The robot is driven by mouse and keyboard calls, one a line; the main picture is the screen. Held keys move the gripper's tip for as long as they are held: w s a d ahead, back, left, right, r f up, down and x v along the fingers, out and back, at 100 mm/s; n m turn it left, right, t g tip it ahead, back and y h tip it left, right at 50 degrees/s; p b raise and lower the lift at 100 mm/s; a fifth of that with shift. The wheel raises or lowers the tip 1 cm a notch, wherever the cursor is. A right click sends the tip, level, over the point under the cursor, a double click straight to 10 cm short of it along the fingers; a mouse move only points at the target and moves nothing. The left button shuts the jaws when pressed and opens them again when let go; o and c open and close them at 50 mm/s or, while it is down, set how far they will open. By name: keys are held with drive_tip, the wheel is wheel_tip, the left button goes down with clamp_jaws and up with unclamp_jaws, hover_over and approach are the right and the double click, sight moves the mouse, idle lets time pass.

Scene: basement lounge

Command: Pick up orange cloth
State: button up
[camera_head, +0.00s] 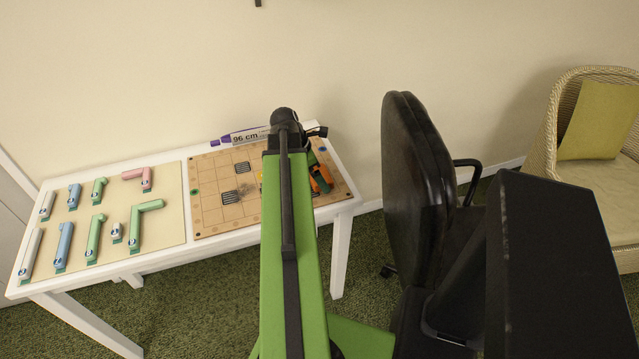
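A small orange patch (321,179) shows on the right part of the tan board, just right of my green arm. It may be the orange cloth, but it is small and partly covered by dark and green parts, so its outline is unclear. My arm reaches up over the table and hides the middle of the board. The end of my arm is near the orange patch. My gripper's fingers cannot be made out there, and I cannot tell whether they touch it.
The tan board (210,212) lies on a white table (225,241). A mat (167,179) at the left holds several coloured pipe-like pieces. A purple-tipped marker-like tube (240,137) lies behind the board. A black office chair (412,165) stands right of the table, a wicker chair (549,125) farther right.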

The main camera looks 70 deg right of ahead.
drive_tip(key=shift+r, duration=0.15)
drive_tip(key=c, duration=1.1)
drive_tip(key=shift+r, duration=0.1)
wheel_tip(320, 180, up, 10)
drive_tip(key=p, duration=1)
drive_tip(key=o, duration=0.9)
drive_tip(key=shift+c, duration=0.2)
drive_tip(key=c, duration=0.7)
